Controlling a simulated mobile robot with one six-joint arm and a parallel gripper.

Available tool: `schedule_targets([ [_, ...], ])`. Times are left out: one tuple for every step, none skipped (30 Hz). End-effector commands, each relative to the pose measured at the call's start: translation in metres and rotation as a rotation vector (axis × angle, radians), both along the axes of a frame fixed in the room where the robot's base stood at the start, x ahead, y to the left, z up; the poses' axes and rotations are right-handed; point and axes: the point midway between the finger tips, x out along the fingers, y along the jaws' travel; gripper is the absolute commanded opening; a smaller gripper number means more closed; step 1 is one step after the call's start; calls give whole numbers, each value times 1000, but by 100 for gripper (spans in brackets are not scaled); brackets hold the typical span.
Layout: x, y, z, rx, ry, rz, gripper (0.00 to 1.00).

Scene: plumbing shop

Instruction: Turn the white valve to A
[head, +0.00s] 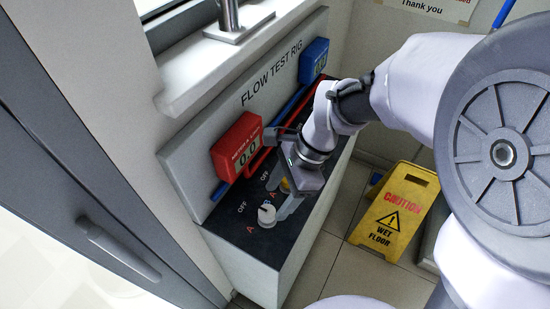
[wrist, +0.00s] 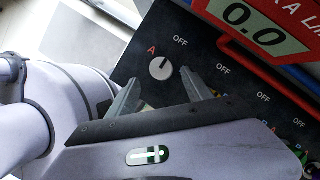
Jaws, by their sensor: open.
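The white valve (head: 266,214) is a round knob at the near end of the dark panel. It also shows in the wrist view (wrist: 160,69), with a red A at its upper left and OFF at its upper right. A small dark mark on the knob points roughly upward there; its exact setting is hard to tell. My gripper (head: 284,210) is open and empty, close beside the knob in the head view. In the wrist view its fingertips (wrist: 161,77) spread to either side just below the knob, and no contact shows.
A yellow knob (head: 285,186) sits farther along the panel, partly hidden by my gripper. A red meter (head: 238,146) reading 0.0 and a blue meter (head: 314,60) stand behind. A yellow wet-floor sign (head: 395,211) is on the floor at right.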

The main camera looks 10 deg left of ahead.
Motion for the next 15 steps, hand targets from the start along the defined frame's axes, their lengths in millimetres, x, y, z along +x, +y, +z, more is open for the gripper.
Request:
schedule_targets([
  [-3, 5, -18, 0, 3, 3, 59],
  [-4, 7, -25, -1, 2, 2, 59],
  [-5, 10, -32, -1, 3, 1, 59],
  [-5, 12, -37, -1, 1, 2, 59],
  [-6, 14, -41, -1, 1, 2, 59],
  [-7, 16, -45, -1, 1, 2, 59],
  [-7, 17, -48, -1, 0, 1, 59],
  [-8, 18, -49, 0, 1, 1, 59],
  [-8, 19, -51, 0, 1, 0, 59],
  [-8, 19, -52, 0, 0, 0, 59],
  [-8, 20, -52, 0, 0, 0, 59],
  [-8, 20, -52, 0, 0, 0, 59],
  [-8, 20, -52, 0, 0, 0, 59],
  [-8, 20, -52, 0, 0, 0, 59],
  [-8, 20, -51, 0, 0, 0, 59],
])
